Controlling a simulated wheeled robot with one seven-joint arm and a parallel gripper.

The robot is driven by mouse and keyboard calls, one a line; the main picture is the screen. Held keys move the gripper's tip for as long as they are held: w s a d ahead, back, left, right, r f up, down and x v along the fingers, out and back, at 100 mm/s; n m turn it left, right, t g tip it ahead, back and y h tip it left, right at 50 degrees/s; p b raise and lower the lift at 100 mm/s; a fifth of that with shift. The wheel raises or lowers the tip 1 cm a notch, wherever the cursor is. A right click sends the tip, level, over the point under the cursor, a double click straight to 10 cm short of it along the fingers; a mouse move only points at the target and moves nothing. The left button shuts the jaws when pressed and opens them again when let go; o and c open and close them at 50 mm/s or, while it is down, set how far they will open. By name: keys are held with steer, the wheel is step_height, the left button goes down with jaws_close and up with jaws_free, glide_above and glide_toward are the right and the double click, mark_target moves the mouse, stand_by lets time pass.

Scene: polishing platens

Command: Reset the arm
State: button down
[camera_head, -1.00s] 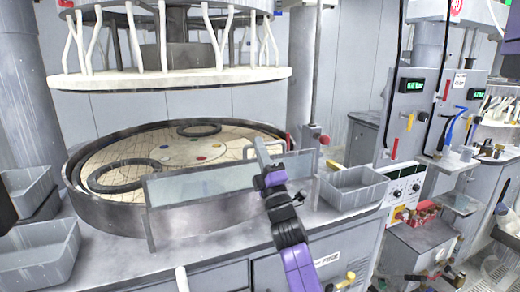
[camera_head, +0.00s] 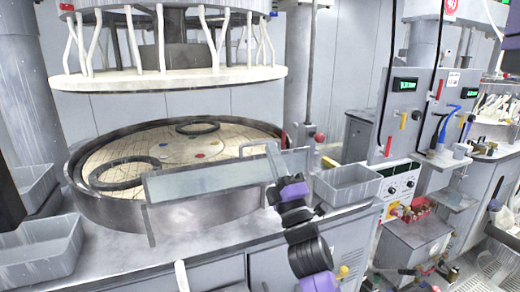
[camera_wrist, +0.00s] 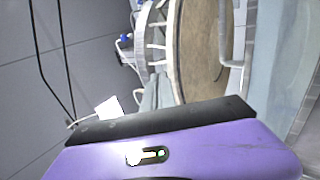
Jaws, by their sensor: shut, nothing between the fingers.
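My arm rises from the bottom of the head view, and my gripper (camera_head: 273,160) is at its upper end. The gripper is shut with nothing in it. It is in front of the right side of the round polishing platen (camera_head: 110,152), near the right end of the clear splash panel (camera_head: 205,182). I cannot tell its exact distance from the panel. The wrist view shows a purple and black part of my own wrist across the bottom; the fingertips cannot be made out there.
A grey bin (camera_head: 345,186) stands on the bench right of my gripper. Another grey bin (camera_head: 40,255) is at the lower left. A white upper disc (camera_head: 165,80) hangs above the platen. A control box (camera_head: 398,185) stands at the right. Open air surrounds the arm above the bench front.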

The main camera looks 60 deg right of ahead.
steer(key=shift+s, duration=0.15)
steer(key=s+a+f+m+y, duration=0.45)
steer(key=a+f, duration=0.35)
steer(key=a, duration=0.2)
steer(key=s+a+f+m+y, duration=0.3)
steer(key=a+f+m, duration=0.3)
steer(key=a+f, duration=0.4)
steer(key=s+a+f+g+y, duration=0.3)
steer(key=s+a+f+y, duration=0.1)
steer(key=s+a, duration=0.3)
steer(key=s+a+f+g+y, duration=0.2)
steer(key=s+a+f+y, duration=0.2)
steer(key=s+a, duration=0.3)
steer(key=s+f, duration=0.1)
steer(key=s, duration=0.2)
steer(key=shift+s+a+g, duration=0.2)
steer(key=shift+a+g, duration=0.15)
steer(key=shift+g, duration=0.05)
